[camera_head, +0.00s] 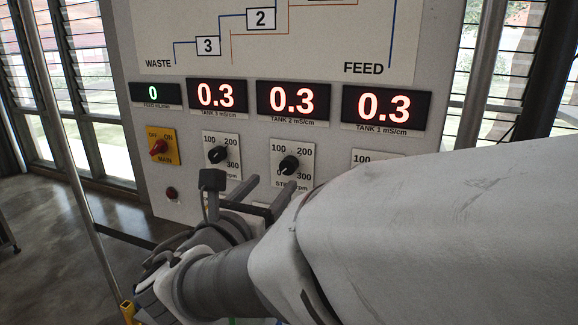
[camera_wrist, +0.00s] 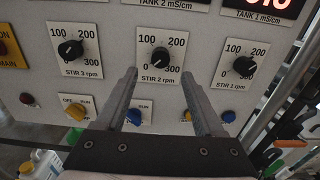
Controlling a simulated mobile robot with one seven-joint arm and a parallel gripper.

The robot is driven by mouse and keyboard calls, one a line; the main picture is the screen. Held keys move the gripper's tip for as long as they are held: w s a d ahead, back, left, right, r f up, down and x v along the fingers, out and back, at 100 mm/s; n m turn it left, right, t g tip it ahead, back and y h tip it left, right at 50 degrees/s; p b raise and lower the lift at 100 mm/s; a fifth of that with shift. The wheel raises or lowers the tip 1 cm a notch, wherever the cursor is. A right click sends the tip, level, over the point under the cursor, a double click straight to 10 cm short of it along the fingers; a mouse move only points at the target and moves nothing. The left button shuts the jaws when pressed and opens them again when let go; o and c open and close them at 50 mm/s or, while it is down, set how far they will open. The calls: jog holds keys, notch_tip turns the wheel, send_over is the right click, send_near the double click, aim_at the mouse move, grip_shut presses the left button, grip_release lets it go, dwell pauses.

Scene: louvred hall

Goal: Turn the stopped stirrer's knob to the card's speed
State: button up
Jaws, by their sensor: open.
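Three black stirrer knobs sit on white 0–300 rpm dials on the panel. In the wrist view they are the STIR 3 knob (camera_wrist: 70,50) at left, the STIR 2 knob (camera_wrist: 160,57) in the middle and the STIR 1 knob (camera_wrist: 243,66) at right. In the head view the STIR 3 knob (camera_head: 217,155) and STIR 2 knob (camera_head: 289,165) show; my arm hides most of the STIR 1 dial. My gripper (camera_wrist: 160,73) is open and empty, its fingertips to either side of the STIR 2 knob in the picture. Contact cannot be told. No speed card is visible.
Red displays above read 0.3 for each tank (camera_head: 292,101); the green feed display (camera_head: 154,94) reads 0. Below the dials are a yellow switch (camera_wrist: 75,110) and a blue one (camera_wrist: 133,117). A metal pole (camera_head: 62,150) stands left.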

aim_at(287, 169)
jog(key=shift+x, duration=4)
grip_shut()
jog(key=shift+f, duration=0.1)
